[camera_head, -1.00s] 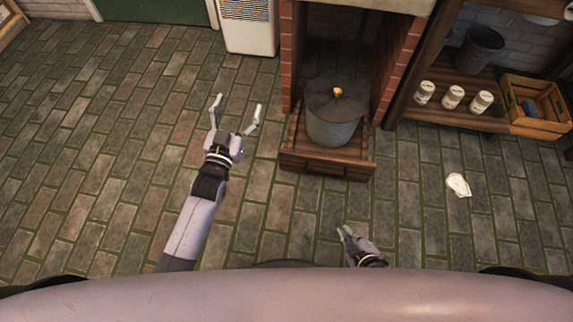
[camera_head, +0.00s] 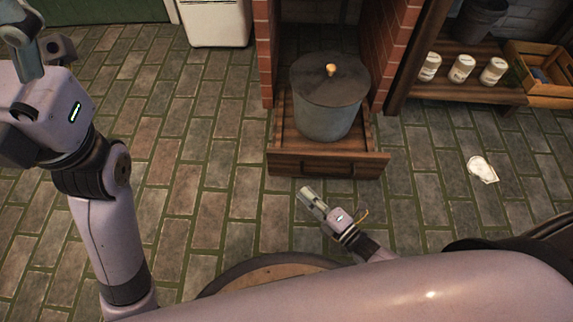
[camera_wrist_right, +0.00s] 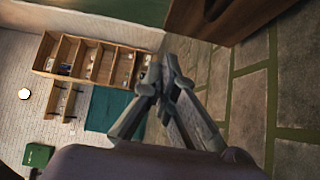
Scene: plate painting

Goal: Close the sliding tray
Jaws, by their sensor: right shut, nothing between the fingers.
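The wooden sliding tray (camera_head: 328,163) stands pulled out from the brick-sided opening, with a handle on its front panel. A grey metal pot (camera_head: 327,118) with a dark lid and an orange knob stands upright on it. My right gripper (camera_head: 306,195) is shut and empty, just in front of the tray's front panel, low and left of its middle, with a small gap seeming to remain. Its closed fingers also show in the right wrist view (camera_wrist_right: 164,72), with a brown wooden surface above them. My left gripper is partly cut off at the upper left; its finger opening is unclear.
A brick pillar (camera_head: 395,60) flanks the opening on the right. A shelf with white jars (camera_head: 462,69) and a wooden crate (camera_head: 540,90) stands farther right. A round wooden top (camera_head: 268,273) shows at the bottom. The floor left is mostly clear.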

